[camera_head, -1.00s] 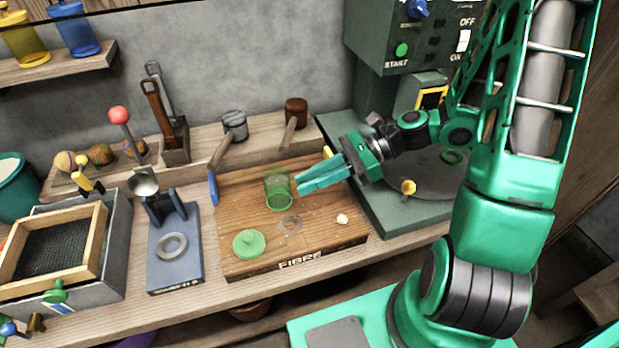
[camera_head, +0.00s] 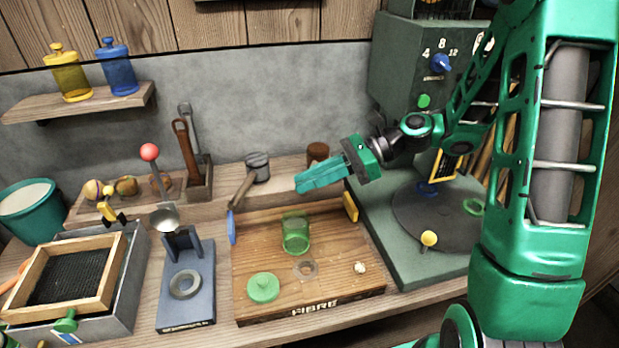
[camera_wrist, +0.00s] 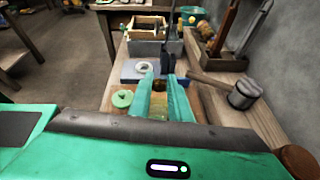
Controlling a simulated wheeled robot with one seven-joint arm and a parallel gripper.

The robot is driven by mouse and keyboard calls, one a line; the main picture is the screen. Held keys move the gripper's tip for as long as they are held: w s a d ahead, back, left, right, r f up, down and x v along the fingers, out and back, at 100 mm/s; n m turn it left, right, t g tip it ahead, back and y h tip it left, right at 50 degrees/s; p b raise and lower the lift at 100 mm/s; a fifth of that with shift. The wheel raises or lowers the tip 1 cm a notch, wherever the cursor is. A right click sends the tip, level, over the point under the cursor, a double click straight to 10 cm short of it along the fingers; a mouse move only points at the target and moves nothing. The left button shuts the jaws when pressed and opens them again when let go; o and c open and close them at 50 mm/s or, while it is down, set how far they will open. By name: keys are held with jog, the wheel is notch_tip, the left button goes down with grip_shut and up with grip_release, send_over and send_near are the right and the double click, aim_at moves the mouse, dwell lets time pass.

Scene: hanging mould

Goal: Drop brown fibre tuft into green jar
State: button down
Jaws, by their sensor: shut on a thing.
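The green jar (camera_head: 295,235) stands open and upright on the wooden fibre board (camera_head: 340,290). My gripper (camera_head: 300,185) is above the jar, its fingers pointing left. In the wrist view a small dark brown tuft (camera_wrist: 159,86) shows between the fingertips, and the gripper is shut on it. In the head view the fingers hide the tuft. The jar shows only partly between the fingers in the wrist view (camera_wrist: 157,106). The jar's green lid (camera_head: 263,287) lies on the board, apart from the jar.
A mallet (camera_head: 244,186) leans at the board's back left. A blue stand (camera_head: 187,280) is to the left, and a green machine (camera_head: 430,225) with a round plate is to the right.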

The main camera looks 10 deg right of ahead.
jog(key=shift+f, duration=1.95)
jog(key=c, duration=1.6)
grip_release()
jog(key=shift+o, duration=0.2)
jog(key=shift+d, duration=0.1)
jog(key=v, duration=1)
jog(key=shift+d, duration=0.25)
jog(key=shift+w+r, duration=0.1)
jog(key=shift+r, duration=0.05)
